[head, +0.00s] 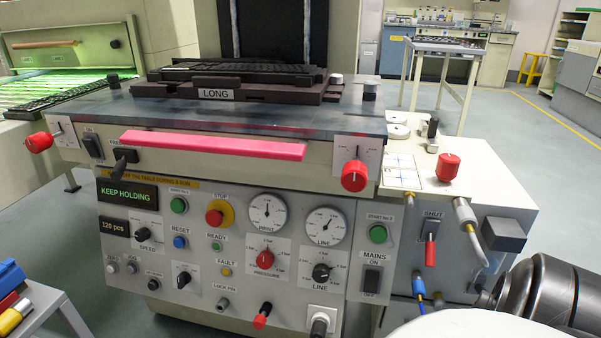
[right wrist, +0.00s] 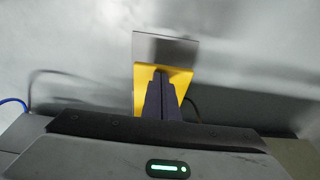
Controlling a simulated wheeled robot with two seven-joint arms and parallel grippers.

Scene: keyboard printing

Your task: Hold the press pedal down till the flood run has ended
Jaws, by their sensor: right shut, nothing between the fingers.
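The press pedal shows in the right wrist view as a yellow piece (right wrist: 178,76) with a grey plate (right wrist: 178,48) beyond it, low near the floor. My right gripper (right wrist: 160,75) is shut and empty, its fingertips over the yellow piece and seemingly against it. How far down the pedal is, I cannot tell. In the head view the press display (head: 127,193) reads "KEEP HOLDING" in green. The pedal is not visible in the head view. My left gripper is in neither view.
The press panel has a red stop button (head: 214,217), green start buttons (head: 178,204) and gauges (head: 268,212). A pink bar (head: 213,145) runs along the front of its table. A blue cable (right wrist: 14,102) and a dark one lie by the pedal. A grey stand (head: 45,312) is at left.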

